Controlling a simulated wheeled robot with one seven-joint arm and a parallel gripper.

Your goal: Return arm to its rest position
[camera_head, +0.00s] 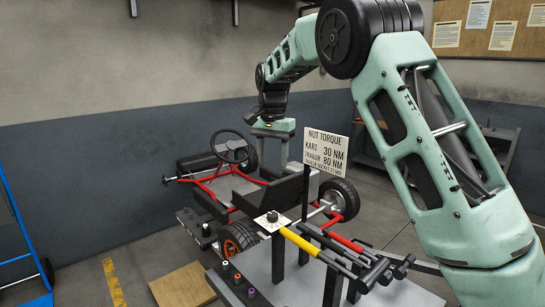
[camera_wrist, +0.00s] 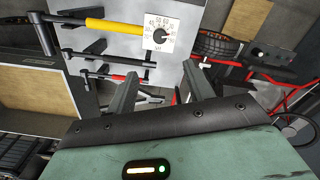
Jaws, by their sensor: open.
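My gripper (camera_head: 270,150) hangs at the end of my raised, bent teal arm, pointing down beyond the tool stand in the head view. In the wrist view its two dark fingers (camera_wrist: 160,72) are spread apart with nothing between them. A yellow-handled torque wrench (camera_head: 301,242) with a white dial plate (camera_head: 270,222) lies on the stand's rack. The wrench (camera_wrist: 112,24) and dial (camera_wrist: 160,34) also show in the wrist view, past the fingertips. A red-handled tool (camera_head: 345,243) lies beside the wrench.
The red-framed kart (camera_head: 215,185) stands behind the stand, partly hidden. A torque sign (camera_head: 325,144) rises from the tool stand (camera_head: 395,294). A blue frame (camera_head: 20,220) is at the left edge. A wooden board (camera_head: 182,286) lies on the floor. Floor at left is mostly clear.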

